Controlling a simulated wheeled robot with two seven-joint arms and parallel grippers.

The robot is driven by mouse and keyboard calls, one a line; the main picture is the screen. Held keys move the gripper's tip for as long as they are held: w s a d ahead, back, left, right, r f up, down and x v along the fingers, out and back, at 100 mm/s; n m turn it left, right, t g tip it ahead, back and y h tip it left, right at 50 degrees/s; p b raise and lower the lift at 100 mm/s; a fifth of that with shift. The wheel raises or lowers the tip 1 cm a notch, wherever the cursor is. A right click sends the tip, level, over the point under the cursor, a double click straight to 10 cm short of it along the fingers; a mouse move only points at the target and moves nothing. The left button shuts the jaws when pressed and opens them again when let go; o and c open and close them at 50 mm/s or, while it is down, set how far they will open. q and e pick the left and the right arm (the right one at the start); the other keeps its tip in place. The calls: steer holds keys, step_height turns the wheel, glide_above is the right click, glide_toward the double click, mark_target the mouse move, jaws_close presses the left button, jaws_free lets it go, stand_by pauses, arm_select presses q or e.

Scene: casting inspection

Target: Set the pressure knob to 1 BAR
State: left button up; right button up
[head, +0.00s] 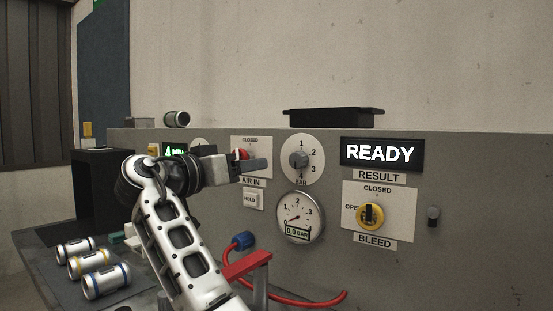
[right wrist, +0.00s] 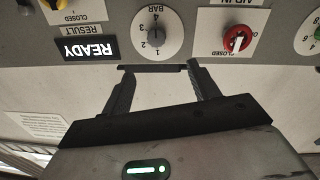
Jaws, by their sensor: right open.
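The grey pressure knob (head: 299,159) sits on a round white dial marked 1 to 4 BAR on the panel. Its exact setting is too small to tell. It also shows upside down in the right wrist view (right wrist: 155,37). The round gauge (head: 300,217) below it displays 0.0 BAR. My right gripper (head: 262,164) is left of the knob, in front of the AIR IN plate, and partly covers the red valve handle (head: 243,154). In the right wrist view its fingers (right wrist: 156,71) are spread and empty, apart from the knob. My left gripper is out of view.
Right of the knob are the READY display (head: 381,152) and the yellow BLEED handle (head: 371,215). A black tray (head: 332,119) sits on the panel top. A red hose (head: 305,299) lies below. Several metal cylinders, one here (head: 106,281), lie at lower left.

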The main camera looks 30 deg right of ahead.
mark_target(295, 159)
steer(key=x, duration=0.5)
steer(key=p+x, duration=0.1)
steer(key=x, duration=0.4)
steer(key=p+x, duration=0.1)
steer(key=x, duration=0.4)
steer(key=shift+s+d, duration=0.2)
steer(key=shift+s, duration=0.15)
steer(key=c, duration=1)
